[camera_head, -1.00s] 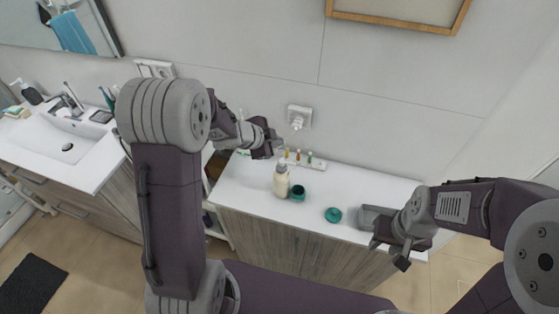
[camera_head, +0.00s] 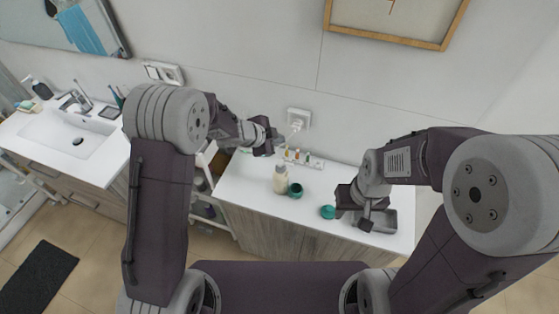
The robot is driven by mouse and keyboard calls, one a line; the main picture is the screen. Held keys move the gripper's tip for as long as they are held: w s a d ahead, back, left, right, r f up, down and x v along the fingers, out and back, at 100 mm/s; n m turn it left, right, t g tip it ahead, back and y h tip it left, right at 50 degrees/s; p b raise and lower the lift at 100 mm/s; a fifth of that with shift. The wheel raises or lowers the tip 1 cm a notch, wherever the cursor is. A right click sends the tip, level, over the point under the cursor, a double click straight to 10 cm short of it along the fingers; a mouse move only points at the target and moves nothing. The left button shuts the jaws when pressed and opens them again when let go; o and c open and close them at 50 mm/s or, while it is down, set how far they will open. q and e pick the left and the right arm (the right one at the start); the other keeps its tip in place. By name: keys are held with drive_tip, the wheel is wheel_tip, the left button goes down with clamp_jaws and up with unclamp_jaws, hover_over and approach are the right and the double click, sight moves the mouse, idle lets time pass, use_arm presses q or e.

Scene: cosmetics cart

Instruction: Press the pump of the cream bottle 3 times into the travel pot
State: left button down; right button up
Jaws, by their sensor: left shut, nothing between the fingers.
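The cream bottle (camera_head: 281,181), pale with a pump top, stands upright on the white cart top. The travel pot (camera_head: 296,190), small and dark green with its mouth open, stands just right of the bottle and close to it. A green lid (camera_head: 328,212) lies on the cart top further right. My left gripper (camera_head: 272,146) is shut and empty, above and slightly left of the bottle, apart from it. My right gripper (camera_head: 352,219) is low at the right of the cart, close to the lid. Its fingers are too small and overlapped to read.
A grey tray (camera_head: 382,222) is at the cart's right end, partly behind my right gripper. A sink (camera_head: 72,138) is at the left.

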use_arm(q)
drive_tip(key=shift+f, duration=0.1)
drive_tip(key=b, duration=0.8)
hover_over(282, 161)
drive_tip(key=s+a, duration=0.1)
wheel_tip(282, 161, down, 8)
drive_tip(key=shift+a+r, duration=0.15)
drive_tip(key=shift+r, duration=0.05)
drive_tip(key=shift+f+b, duration=0.45)
drive_tip(key=shift+f, duration=0.05)
idle(0.7)
drive_tip(key=shift+f, duration=0.4)
drive_tip(key=shift+s+f+b, duration=0.1)
drive_tip(key=shift+f+b, duration=0.8)
drive_tip(key=shift+b, duration=0.1)
idle(0.6)
drive_tip(key=shift+r, duration=0.1)
drive_tip(key=shift+r+p, duration=1.2)
drive_tip(key=shift+p, duration=0.2)
